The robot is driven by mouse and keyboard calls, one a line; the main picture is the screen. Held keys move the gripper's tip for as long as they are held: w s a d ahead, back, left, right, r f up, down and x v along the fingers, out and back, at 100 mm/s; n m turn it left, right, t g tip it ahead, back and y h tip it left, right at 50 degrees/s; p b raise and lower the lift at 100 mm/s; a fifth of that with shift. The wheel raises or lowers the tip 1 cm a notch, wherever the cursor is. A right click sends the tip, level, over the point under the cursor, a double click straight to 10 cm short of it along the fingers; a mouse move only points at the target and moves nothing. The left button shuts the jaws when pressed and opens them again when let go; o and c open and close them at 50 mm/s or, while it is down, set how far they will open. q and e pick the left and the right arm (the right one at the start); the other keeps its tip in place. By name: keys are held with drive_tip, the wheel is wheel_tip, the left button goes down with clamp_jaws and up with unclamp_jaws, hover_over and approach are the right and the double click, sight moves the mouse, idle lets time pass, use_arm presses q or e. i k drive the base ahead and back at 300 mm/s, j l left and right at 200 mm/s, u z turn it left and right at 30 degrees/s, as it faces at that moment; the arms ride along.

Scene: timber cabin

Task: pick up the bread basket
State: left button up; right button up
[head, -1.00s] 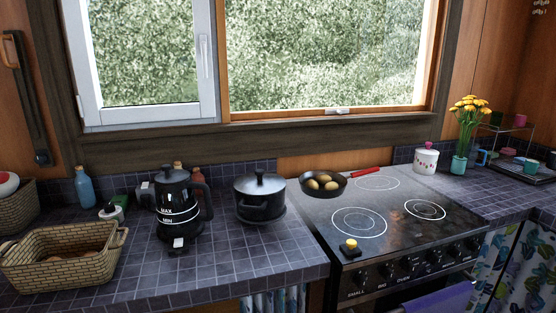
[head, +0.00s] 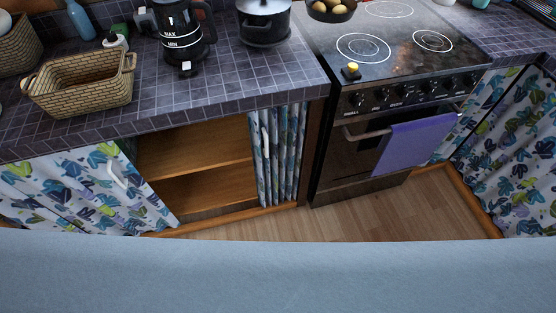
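The bread basket (head: 82,97) is a tan woven rectangular basket with a small handle at each end. It stands upright on the dark tiled counter at the left of the head view, close to the counter's front edge. Its inside is partly in shadow and I cannot make out its contents clearly. Neither of my grippers is in view.
A black kettle (head: 180,30) stands right of the basket, with a black pot (head: 264,24) beyond it. Another woven basket (head: 18,45) is further left. Below, an open cupboard (head: 195,165) has curtains. The stove (head: 385,60) is right.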

sight(51, 89)
drive_tip(key=u, duration=1.35)
drive_tip(key=i+j, duration=0.25)
drive_tip(key=j, duration=0.15)
drive_tip(key=i+j, duration=0.55)
drive_tip(key=j, duration=0.2)
drive_tip(key=i+j, duration=0.25)
drive_tip(key=j+z, duration=0.1)
drive_tip(key=z, duration=1.15)
drive_tip(key=i+z, duration=0.1)
